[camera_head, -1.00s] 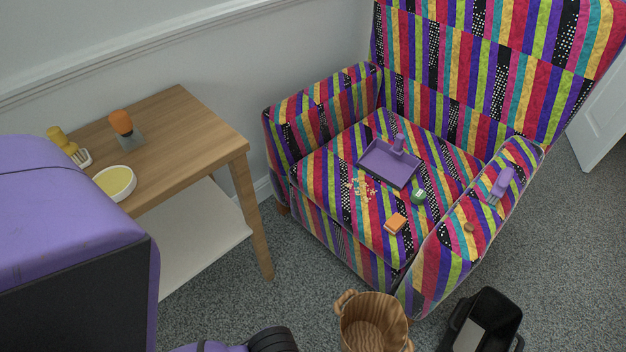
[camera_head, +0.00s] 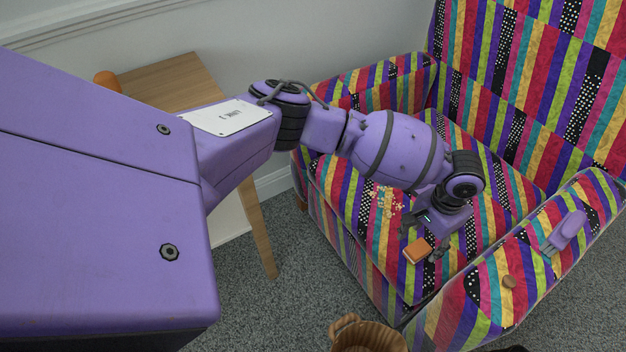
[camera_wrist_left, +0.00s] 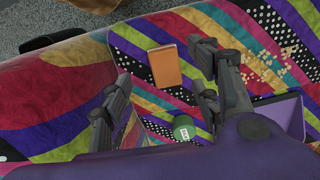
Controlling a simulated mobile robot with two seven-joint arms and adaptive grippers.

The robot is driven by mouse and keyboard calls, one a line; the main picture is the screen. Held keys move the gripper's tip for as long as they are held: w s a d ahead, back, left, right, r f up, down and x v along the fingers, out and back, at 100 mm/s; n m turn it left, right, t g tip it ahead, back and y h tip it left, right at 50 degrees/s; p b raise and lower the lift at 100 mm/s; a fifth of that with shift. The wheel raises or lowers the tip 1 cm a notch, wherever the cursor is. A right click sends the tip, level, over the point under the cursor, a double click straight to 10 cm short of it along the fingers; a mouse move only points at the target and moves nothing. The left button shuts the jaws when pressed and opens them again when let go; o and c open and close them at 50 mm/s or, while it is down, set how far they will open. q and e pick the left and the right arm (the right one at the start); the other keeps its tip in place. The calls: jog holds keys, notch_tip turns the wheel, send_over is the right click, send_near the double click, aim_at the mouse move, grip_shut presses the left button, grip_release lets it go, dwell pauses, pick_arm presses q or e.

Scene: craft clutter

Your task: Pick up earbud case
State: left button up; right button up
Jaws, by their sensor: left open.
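No item is plainly marked as an earbud case. A small flat orange block (camera_head: 417,251) lies on the striped armchair seat near its front edge; it also shows in the left wrist view (camera_wrist_left: 165,66). A small round green item with a white label (camera_wrist_left: 183,127) lies on the seat beyond it, hidden behind my gripper in the head view. I cannot tell which is the case. My left gripper (camera_head: 424,239) is open and empty, low over the seat. In the left wrist view its fingertips (camera_wrist_left: 163,62) appear on either side of the orange block. My right gripper is not in view.
Small beige crumbs (camera_head: 386,202) lie left of the gripper. A purple dustpan (camera_wrist_left: 290,113) is on the seat, hidden by my arm in the head view. A purple brush-like item (camera_head: 567,232) and a small brown piece (camera_head: 509,282) lie on the armrest.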

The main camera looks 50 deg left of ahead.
aim_at(417, 249)
pick_arm(q)
jog(key=shift+w+a+f, duration=0.1)
jog(key=shift+w, duration=0.45)
jog(key=shift+s+f, duration=0.1)
jog(key=shift+f, duration=0.1)
jog(key=shift+f+b, duration=0.6)
jog(key=shift+f, duration=0.25)
notch_tip(417, 249, down, 4)
jog(key=shift+r+b, duration=0.1)
jog(key=shift+b, duration=0.75)
jog(key=shift+f, duration=0.3)
jog(key=shift+w, duration=0.2)
jog(key=c, duration=1.1)
jog(key=shift+c, duration=0.7)
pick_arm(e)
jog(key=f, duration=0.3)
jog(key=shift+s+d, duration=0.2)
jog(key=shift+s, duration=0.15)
pick_arm(q)
jog(key=shift+a, duration=0.1)
